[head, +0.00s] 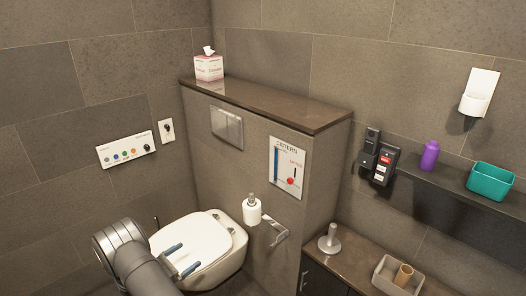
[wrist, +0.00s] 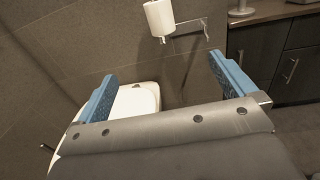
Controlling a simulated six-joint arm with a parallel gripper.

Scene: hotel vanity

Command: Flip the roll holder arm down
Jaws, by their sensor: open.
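The roll holder (head: 276,233) is a metal bracket on the side of the boxed wall. A white paper roll (head: 252,211) sits upright at its left end, with a grey tip showing above it. The wrist view shows the holder (wrist: 191,24) and roll (wrist: 159,17) at the top, ahead of my fingers. My gripper (head: 181,259) is over the white toilet lid in the head view, left of and nearer than the holder. Its blue fingers are wide apart in the wrist view (wrist: 162,72), with nothing held between them. They are apart from the holder and roll.
The toilet (head: 212,237) stands left of the holder. At right, a low cabinet (head: 345,258) bears a grey stand (head: 329,240) and an open box (head: 392,279). The space between my fingers and the roll looks clear.

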